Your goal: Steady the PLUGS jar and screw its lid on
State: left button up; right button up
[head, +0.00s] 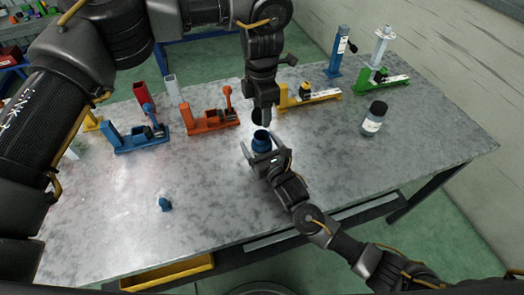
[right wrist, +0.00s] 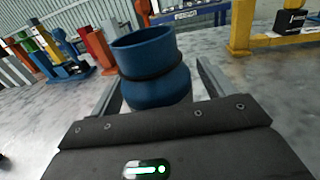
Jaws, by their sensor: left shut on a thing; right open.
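An open-topped blue jar (head: 261,141) stands upright on the grey table, and it fills the middle of the right wrist view (right wrist: 155,75). I cannot read a PLUGS label on it. My right gripper (head: 262,152) is open, with one finger on each side of the jar; I cannot tell whether they touch it. My left gripper (head: 263,106) points down above the jar, shut on a dark round lid (head: 257,115). The lid is apart from the jar's mouth, a little above it, and partly hidden by the fingers.
A dark-capped jar (head: 374,118) with a white label stands at the right on the table (head: 225,215). A small blue piece (head: 165,204) lies at the front left. Blue (head: 140,138), orange (head: 212,120) and yellow (head: 308,96) clamp fixtures line the back. The front middle is clear.

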jog(key=shift+w+a, duration=0.2)
jog(key=shift+w, duration=0.05)
jog(key=c, duration=1.5)
pick_arm(q)
send_over(262, 131)
jog(key=s, duration=0.2)
jog(key=shift+f, duration=2.45)
jog(key=shift+f, duration=0.9)
jog(key=shift+f, duration=0.6)
